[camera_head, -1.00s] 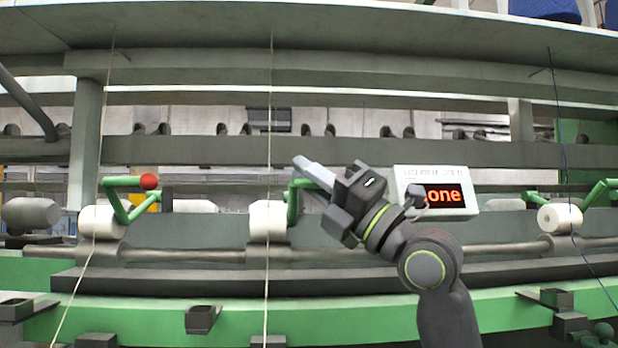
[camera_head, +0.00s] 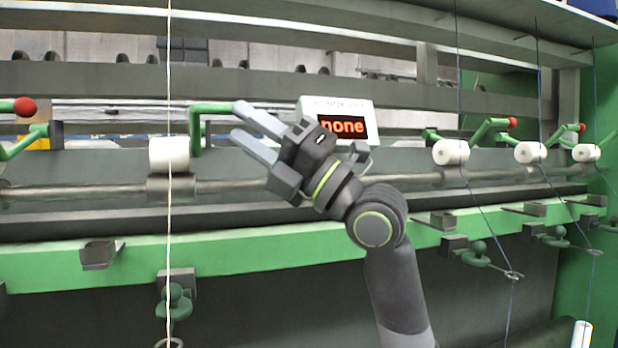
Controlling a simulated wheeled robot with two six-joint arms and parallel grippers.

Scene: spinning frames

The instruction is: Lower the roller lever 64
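A green roller lever (camera_head: 196,128) stands raised beside a white roller (camera_head: 169,154), left of centre. Its upper arm runs right to the fingertips of my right gripper (camera_head: 243,122). The lever's end is hidden by the upper finger; no red knob shows there. My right gripper is open, its two grey fingers apart and pointing up-left. I cannot tell whether the upper finger touches the lever. No number 64 is legible. My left gripper is out of view.
A white display box (camera_head: 305,104) reading "none" stands behind my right wrist. A pale thread (camera_head: 168,230) hangs before the white roller. Another lever with a red knob (camera_head: 25,107) is at the far left. Several rollers with levers and dark threads are at the right. A green rail (camera_head: 215,258) runs below.

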